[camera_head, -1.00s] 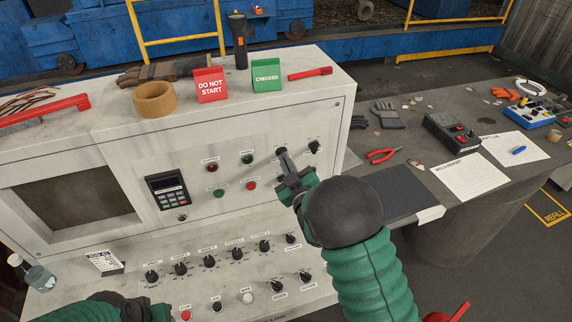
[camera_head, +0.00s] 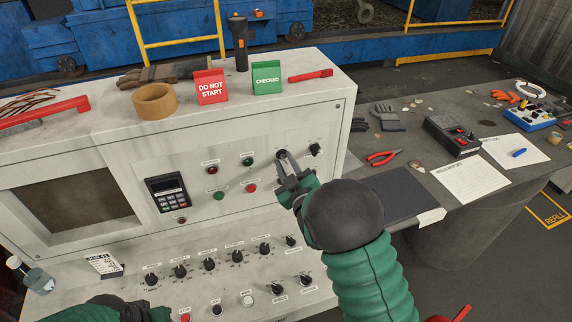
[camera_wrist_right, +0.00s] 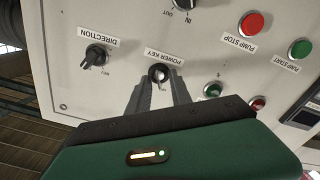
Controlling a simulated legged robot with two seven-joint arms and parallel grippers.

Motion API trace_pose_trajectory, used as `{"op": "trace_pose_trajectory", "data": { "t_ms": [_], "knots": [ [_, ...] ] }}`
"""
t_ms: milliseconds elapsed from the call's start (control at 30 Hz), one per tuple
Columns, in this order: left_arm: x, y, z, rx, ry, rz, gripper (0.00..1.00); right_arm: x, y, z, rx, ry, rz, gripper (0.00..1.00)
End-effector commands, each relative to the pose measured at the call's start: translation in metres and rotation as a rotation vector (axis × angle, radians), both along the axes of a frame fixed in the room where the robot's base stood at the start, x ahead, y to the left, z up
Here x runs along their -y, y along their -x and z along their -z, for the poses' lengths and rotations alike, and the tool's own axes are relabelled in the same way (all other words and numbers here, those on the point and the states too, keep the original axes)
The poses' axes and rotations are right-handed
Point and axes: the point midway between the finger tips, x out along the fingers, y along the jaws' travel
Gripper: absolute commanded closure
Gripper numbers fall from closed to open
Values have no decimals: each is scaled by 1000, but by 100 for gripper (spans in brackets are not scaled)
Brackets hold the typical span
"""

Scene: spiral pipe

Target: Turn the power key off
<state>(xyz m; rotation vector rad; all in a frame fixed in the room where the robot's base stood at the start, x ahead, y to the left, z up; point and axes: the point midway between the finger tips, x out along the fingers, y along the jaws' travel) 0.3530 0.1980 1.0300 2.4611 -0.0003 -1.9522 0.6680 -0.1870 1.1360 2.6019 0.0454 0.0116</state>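The power key switch (camera_head: 281,154) is a small round switch on the upper right of the pale control panel. In the right wrist view, the power key (camera_wrist_right: 158,73) has a dark round centre and a "POWER KEY" label beside it. My right gripper (camera_head: 287,170) points at the switch; in the right wrist view its two fingers (camera_wrist_right: 160,88) are apart, with their tips just short of or beside the key. Contact cannot be told. My left gripper (camera_head: 135,308) is at the bottom left, mostly out of frame; its fingers are not clear.
The direction knob (camera_head: 315,149) sits right of the key. Several push buttons, a keypad (camera_head: 167,192) and a lower row of knobs share the panel. A red sign (camera_head: 210,87), a green sign (camera_head: 267,78) and a flashlight (camera_head: 239,42) stand on top.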

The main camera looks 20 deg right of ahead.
Motion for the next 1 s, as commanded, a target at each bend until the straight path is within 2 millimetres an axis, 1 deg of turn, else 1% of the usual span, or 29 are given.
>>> {"op": "trace_pose_trajectory", "data": {
  "t_ms": [67, 167, 267, 400, 567, 600, 633, 833, 1000],
  "knots": [
    [0, 0, 1, 0, 0, 0, 64, 0, 3, 1, 0, 0, 0, 75],
    [0, 0, 5, 0, 0, 0, 64, 1, 14, 2, -2, 0, 1, 75],
    [0, 0, 11, 0, 0, 0, 64, 2, 37, 3, -2, -1, 1, 75],
    [0, 0, 19, 0, 0, 0, 64, 3, 73, 4, -2, -2, 1, 75],
    [0, 0, 27, 0, 0, 0, 64, 4, 109, 3, -2, -1, 1, 75],
    [0, 1, 20, -1, 0, 0, 64, 3, 115, -1, -4, 0, 0, 75],
    [0, 1, 6, -2, 0, 0, 64, 3, 113, -7, -7, 2, 1, 75],
    [0, 0, -38, 1, 0, 0, 64, 3, 118, -8, -9, 3, 1, 75],
    [0, 0, -78, 0, 0, 0, 64, 4, 132, -9, -9, 3, 1, 75]
  ]
}}
